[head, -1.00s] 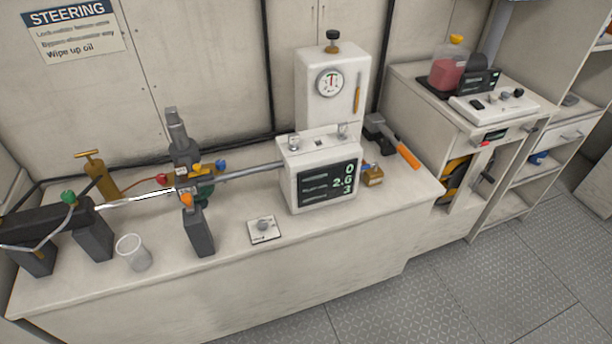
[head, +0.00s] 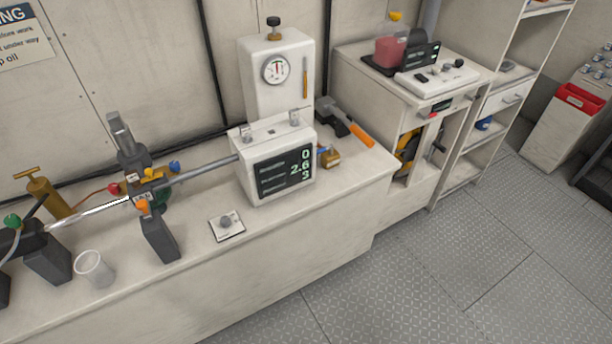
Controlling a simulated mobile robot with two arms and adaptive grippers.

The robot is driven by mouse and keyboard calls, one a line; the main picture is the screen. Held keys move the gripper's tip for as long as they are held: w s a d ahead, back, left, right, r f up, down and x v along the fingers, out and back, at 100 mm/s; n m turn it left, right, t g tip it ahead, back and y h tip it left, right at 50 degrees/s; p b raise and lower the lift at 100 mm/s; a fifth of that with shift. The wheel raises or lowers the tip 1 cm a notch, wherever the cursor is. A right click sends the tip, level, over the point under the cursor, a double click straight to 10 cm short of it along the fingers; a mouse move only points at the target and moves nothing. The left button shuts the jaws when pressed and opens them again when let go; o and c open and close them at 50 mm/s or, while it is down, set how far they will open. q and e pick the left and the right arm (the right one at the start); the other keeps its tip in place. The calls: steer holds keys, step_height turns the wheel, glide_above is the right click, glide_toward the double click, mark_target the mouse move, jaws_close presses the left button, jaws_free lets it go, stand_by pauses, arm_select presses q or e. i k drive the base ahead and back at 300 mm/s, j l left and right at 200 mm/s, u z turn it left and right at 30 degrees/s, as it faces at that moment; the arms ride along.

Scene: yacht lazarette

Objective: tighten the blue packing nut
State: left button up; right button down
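A small blue knob-like part (head: 174,168) sits on the brass and green fitting around the steel rod, left of the display box. It may be the blue packing nut, but it is too small to tell. Another bit of blue (head: 322,150) shows by a small brass block (head: 331,158) right of the display box. A tool with an orange handle (head: 360,134) and a dark head lies on the bench behind that block. Neither of my grippers shows in the head view.
The bench (head: 300,222) carries a display box (head: 278,170), a gauge cabinet (head: 290,78), a clear cup (head: 95,268), a small knob plate (head: 227,226) and dark support blocks (head: 160,238). A cabinet and shelves stand to the right. The plated floor (head: 430,260) in front is clear.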

mark_target(174, 166)
steer(key=u, duration=1.35)
steer(key=k+j+z, duration=0.2)
steer(key=j+z, duration=0.15)
